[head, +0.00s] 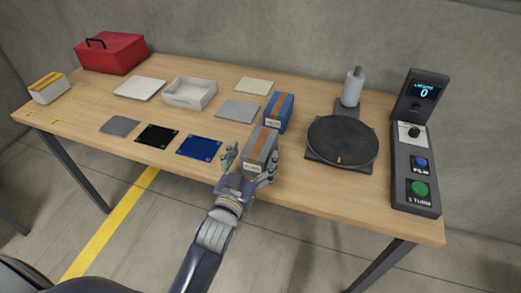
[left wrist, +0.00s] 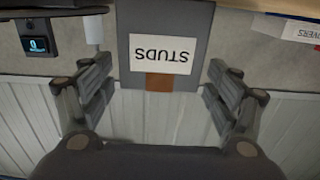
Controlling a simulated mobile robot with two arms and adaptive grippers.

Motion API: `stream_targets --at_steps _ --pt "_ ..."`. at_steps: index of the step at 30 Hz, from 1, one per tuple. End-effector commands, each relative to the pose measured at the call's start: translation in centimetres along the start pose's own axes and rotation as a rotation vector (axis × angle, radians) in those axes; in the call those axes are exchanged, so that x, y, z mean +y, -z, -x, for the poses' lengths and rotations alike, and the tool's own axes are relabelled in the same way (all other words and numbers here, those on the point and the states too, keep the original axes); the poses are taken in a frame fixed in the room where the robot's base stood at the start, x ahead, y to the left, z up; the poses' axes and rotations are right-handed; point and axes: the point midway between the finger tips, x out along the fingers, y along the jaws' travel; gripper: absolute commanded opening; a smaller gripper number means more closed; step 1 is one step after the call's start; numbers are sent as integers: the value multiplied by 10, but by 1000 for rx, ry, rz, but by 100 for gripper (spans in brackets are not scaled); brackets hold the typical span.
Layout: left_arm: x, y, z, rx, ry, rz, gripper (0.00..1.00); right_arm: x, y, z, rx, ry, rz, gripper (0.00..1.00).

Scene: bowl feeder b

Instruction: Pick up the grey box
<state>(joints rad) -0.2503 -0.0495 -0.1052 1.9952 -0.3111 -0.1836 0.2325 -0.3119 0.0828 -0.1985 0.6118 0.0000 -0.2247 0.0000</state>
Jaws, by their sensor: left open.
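The grey box (head: 262,146) with an orange-brown stripe stands on the table near its front edge, in front of a blue box. In the left wrist view the grey box (left wrist: 190,22) shows a white label reading STUDS, upside down in the picture. My left gripper (head: 250,163) is open at the near end of the box, one finger to each side of it. In the left wrist view the gripper's fingers (left wrist: 155,88) stand apart with visible gaps between them and the box. My right gripper is not in view.
A blue box (head: 279,113) stands just behind the grey box. A black round turntable (head: 342,141) is to the right, with a button panel (head: 414,172) beyond it. A blue mat (head: 200,147) lies left. A white tray (head: 190,94) and red toolbox (head: 111,53) are further back.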

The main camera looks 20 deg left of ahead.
Motion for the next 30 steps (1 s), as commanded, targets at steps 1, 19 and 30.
stream_targets --at_steps 1,19,30 --pt "0 0 -3 0 0 -1 82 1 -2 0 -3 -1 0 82" --pt "1 -2 -56 -1 0 -1 82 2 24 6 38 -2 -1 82" --pt "1 -2 -55 -1 0 0 34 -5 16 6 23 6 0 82"
